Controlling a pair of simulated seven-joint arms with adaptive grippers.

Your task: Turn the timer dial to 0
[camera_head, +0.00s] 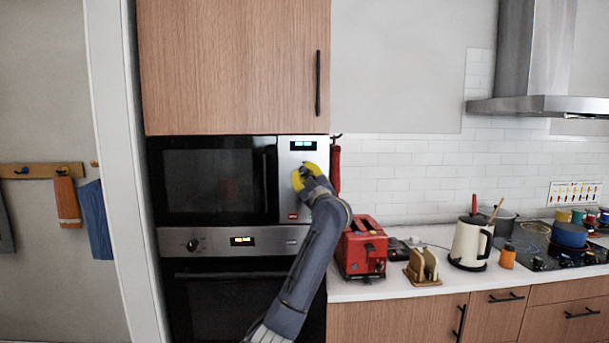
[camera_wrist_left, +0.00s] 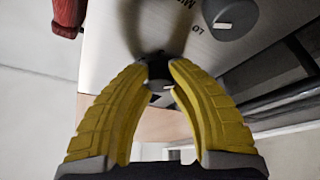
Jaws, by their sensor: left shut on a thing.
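The timer dial (camera_wrist_left: 158,72) is a small grey knob on the steel control panel (camera_head: 286,187) of the microwave. In the left wrist view it sits between the yellow fingertips of my left gripper (camera_wrist_left: 160,78), which is shut on it and hides most of it. In the head view my left gripper (camera_head: 305,176) covers the panel just below the lit display (camera_head: 302,145). The dial's pointer and scale cannot be read. A second grey dial (camera_wrist_left: 231,16), with "LO" printed beside it, is clear of the fingers. My right gripper is not in view.
The microwave door (camera_head: 215,182) is shut, with an oven (camera_head: 225,295) below. A red hanging item (camera_head: 336,168) is close beside the panel's right edge. A red toaster (camera_head: 363,249) and a kettle (camera_head: 467,243) stand on the counter to the right.

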